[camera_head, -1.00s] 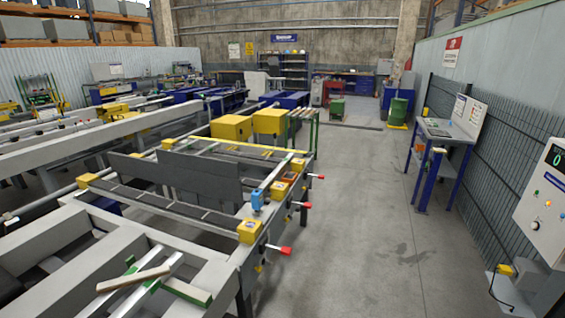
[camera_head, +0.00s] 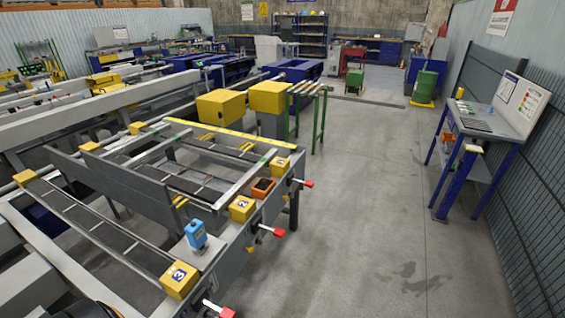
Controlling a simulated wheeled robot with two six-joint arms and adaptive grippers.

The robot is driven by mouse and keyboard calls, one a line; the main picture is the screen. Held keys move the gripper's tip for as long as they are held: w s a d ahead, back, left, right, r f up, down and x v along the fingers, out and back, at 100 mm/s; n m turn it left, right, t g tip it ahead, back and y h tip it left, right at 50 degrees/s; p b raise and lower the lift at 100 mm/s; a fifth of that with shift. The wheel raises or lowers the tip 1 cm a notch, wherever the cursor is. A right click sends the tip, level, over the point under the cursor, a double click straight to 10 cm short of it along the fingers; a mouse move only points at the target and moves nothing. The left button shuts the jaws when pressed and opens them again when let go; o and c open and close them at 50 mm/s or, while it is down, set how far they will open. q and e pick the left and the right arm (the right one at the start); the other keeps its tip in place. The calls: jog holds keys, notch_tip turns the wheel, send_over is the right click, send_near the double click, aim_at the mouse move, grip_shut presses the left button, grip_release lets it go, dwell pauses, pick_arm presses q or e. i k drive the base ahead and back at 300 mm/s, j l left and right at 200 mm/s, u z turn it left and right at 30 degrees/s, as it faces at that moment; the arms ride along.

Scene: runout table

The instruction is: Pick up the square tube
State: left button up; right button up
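I cannot make out a loose square tube with certainty. The runout table (camera_head: 232,262) fills the lower left, with dark belt strips (camera_head: 105,232) and light grey cross bars between its rails. Yellow numbered blocks, such as the one marked 3 (camera_head: 179,280) and the one marked 2 (camera_head: 241,208), sit along its right edge. A blue device (camera_head: 195,234) stands between those two blocks. Neither of my grippers shows in this view.
Red-tipped levers (camera_head: 279,232) stick out from the table's right side. Open concrete floor (camera_head: 370,220) lies to its right. A blue-legged console (camera_head: 482,130) stands by the mesh fence (camera_head: 520,170). A green-legged roller stand (camera_head: 309,110) is behind the table.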

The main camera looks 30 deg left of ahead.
aim_at(218, 207)
jog(key=i+u, duration=0.5)
jog(key=i+l+u, duration=0.35)
jog(key=i+u, duration=0.15)
jog(key=i+l+u, duration=0.5)
jog(key=i+l, duration=0.05)
